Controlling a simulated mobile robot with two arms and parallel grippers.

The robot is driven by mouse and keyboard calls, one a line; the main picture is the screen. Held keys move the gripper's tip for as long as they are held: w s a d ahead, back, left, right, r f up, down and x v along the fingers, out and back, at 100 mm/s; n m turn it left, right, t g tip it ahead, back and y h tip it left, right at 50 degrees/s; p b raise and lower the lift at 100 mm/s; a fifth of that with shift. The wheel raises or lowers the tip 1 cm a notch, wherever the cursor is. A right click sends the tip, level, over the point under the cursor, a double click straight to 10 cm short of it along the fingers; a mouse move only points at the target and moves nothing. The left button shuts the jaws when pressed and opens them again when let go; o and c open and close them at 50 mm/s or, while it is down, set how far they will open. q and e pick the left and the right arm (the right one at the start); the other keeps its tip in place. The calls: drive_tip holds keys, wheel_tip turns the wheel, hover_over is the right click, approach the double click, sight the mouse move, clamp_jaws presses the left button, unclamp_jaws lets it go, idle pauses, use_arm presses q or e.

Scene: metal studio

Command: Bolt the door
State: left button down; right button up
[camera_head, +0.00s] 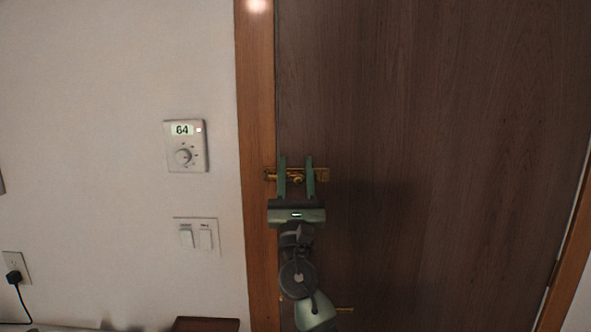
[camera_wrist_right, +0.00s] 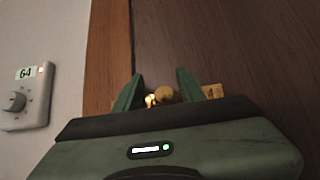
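The dark brown wooden door (camera_head: 430,130) is closed in its lighter wooden frame (camera_head: 257,110). A brass slide bolt (camera_head: 322,175) is mounted across the door's left edge, reaching toward the frame. My right gripper (camera_head: 296,162) is at the bolt with its two green fingers apart, one on each side of the bolt's round knob (camera_head: 297,180). In the right wrist view the brass knob (camera_wrist_right: 164,95) shows between the open fingers (camera_wrist_right: 160,78). I cannot tell whether a finger touches it. My left gripper is not in view.
A thermostat reading 64 (camera_head: 185,146) and a double light switch (camera_head: 197,237) are on the white wall left of the frame. An outlet with a black plug (camera_head: 14,276) is lower left. A brass handle (camera_head: 344,309) shows below, partly behind my right arm.

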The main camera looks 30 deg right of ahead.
drive_tip(key=b+v, duration=0.2)
drive_tip(key=v, duration=0.5)
drive_tip(key=shift+a+f+b, duration=0.2)
drive_tip(key=shift+f+b, duration=0.05)
drive_tip(key=shift+b, duration=0.15)
drive_tip(key=shift+s, duration=0.15)
